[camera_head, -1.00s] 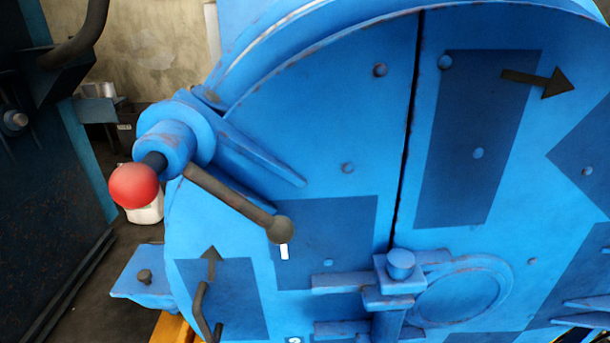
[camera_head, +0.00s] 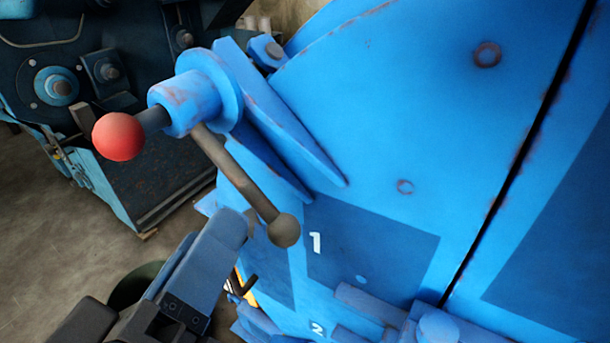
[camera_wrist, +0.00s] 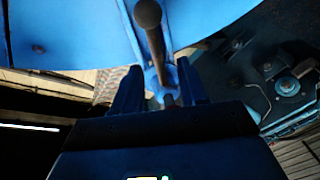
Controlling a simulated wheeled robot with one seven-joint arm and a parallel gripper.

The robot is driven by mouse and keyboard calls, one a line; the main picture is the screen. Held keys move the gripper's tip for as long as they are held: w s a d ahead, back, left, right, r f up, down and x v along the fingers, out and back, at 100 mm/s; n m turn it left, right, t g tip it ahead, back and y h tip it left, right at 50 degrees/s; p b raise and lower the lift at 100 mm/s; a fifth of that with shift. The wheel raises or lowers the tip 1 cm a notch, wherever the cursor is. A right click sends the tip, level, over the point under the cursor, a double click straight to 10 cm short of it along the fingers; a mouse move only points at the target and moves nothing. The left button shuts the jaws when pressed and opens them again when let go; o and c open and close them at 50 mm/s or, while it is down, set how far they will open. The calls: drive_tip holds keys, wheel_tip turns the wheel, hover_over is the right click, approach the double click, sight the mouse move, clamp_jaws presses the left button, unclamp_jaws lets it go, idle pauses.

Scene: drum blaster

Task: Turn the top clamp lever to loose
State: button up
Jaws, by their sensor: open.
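The clamp lever (camera_head: 240,178) is a grey-brown rod with a ball end (camera_head: 283,230). It slopes down to the right from a blue hub (camera_head: 187,103) on the blue drum door, its ball near a white "1". A red ball (camera_head: 118,136) caps the hub's short shaft. My gripper (camera_head: 240,224) comes up from the lower left, just below and left of the lever's ball end. In the wrist view my open gripper (camera_wrist: 159,82) has its fingers apart with the lever (camera_wrist: 156,45) beyond the gap between them. Contact with the lever cannot be told.
The blue drum door (camera_head: 430,130) fills the right, with a vertical seam and a hinge block (camera_head: 437,328) low down. A dark teal machine (camera_head: 60,90) stands at the back left. Bare floor (camera_head: 40,240) shows at the lower left.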

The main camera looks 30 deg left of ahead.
sight(240, 191)
drive_tip(key=shift+r+p+x, duration=0.1)
drive_tip(key=shift+p+x, duration=0.2)
drive_tip(key=shift+x, duration=1.65)
drive_tip(key=shift+r+p+x, duration=0.15)
drive_tip(key=shift+p+x, duration=0.15)
drive_tip(key=shift+x, duration=1.6)
clamp_jaws()
